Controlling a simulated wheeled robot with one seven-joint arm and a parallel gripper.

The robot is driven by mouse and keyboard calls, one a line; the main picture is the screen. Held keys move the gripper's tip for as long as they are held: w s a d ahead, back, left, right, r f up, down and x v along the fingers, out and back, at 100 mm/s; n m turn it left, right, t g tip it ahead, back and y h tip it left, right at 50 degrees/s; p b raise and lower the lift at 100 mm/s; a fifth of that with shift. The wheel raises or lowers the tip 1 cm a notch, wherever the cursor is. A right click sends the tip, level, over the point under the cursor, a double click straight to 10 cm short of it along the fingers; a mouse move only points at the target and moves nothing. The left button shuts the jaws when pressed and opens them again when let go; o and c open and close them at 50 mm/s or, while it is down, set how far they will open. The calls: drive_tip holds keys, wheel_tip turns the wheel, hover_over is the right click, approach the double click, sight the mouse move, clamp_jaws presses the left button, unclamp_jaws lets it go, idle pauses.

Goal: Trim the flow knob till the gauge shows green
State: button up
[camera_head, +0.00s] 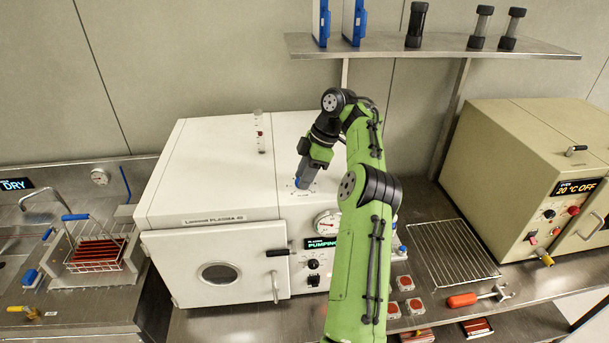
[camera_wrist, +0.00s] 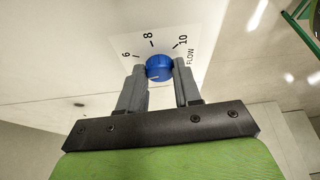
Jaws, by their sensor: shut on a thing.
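The blue flow knob (camera_wrist: 158,66) sits on a white scale plate marked 6, 8, 10 and FLOW in the wrist view. My gripper (camera_wrist: 160,72) is shut on it, one grey finger on each side. A pale pointer line on the knob faces the lower left, away from the printed numbers. In the head view my gripper (camera_head: 302,184) reaches down to the top of the white plasma machine (camera_head: 210,185) and hides the knob. A round dial gauge (camera_head: 327,224) is on the machine's front, partly beside my arm; its needle and colour bands are too small to read.
A clear upright tube (camera_head: 260,133) with a red mark stands left of my gripper on the machine. The machine's display (camera_head: 322,244) reads PUMPING. A tan oven (camera_head: 530,170) stands at the right, a wire rack (camera_head: 450,252) between them. A shelf (camera_head: 420,45) hangs above.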

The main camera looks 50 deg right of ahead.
idle(0.4)
drive_tip(key=o, duration=1)
drive_tip(key=shift+o, duration=0.2)
